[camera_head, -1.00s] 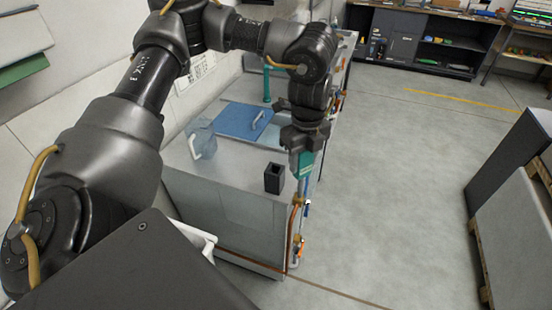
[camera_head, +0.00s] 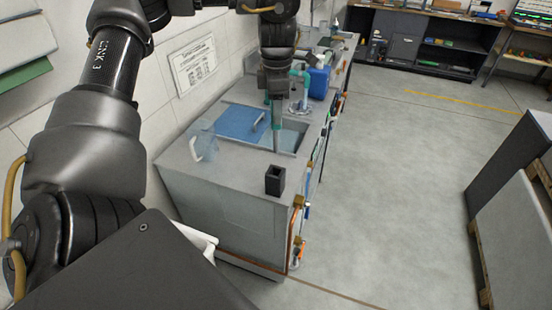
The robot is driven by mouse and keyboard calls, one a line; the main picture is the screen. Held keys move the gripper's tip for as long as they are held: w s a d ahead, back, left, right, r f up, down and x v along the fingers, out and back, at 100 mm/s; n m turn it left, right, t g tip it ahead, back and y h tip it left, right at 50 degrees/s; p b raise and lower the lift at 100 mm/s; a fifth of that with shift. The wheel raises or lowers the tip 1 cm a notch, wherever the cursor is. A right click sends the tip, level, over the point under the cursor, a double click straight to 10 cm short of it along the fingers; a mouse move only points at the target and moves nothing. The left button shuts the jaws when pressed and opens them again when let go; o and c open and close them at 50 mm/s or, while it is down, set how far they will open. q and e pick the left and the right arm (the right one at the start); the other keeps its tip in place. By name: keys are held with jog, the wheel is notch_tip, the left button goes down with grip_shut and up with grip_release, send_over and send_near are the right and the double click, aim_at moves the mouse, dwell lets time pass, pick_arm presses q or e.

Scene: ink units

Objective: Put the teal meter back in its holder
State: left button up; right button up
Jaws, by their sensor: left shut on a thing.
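My left gripper (camera_head: 277,92) comes down from the top centre, pointing downward. It is shut on the teal meter (camera_head: 277,122), which hangs upright below the jaws and looks narrow from here. The holder (camera_head: 275,182) is a small black open-topped box near the front right corner of the bench. The meter's lower end shows just above the holder in the picture, with a gap between them. The jaws partly hide the meter's top. My right gripper is not in view.
The grey bench (camera_head: 228,180) carries a clear jug (camera_head: 203,143), a blue board (camera_head: 240,121), a teal tap (camera_head: 305,88) and a blue container (camera_head: 319,82). Pipes and valves run along its right side. The bench top around the holder is clear; open floor lies to the right.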

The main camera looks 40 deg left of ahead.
aim_at(276, 152)
pick_arm(q)
jog(key=shift+a+r+m, duration=0.1)
jog(key=shift+a+m, duration=0.05)
jog(key=shift+m, duration=0.15)
notch_tip(276, 152, down, 18)
jog(key=shift+f, duration=0.1)
dwell(0.5)
jog(key=o, duration=1)
notch_tip(276, 152, up, 12)
jog(key=shift+r, duration=0.1)
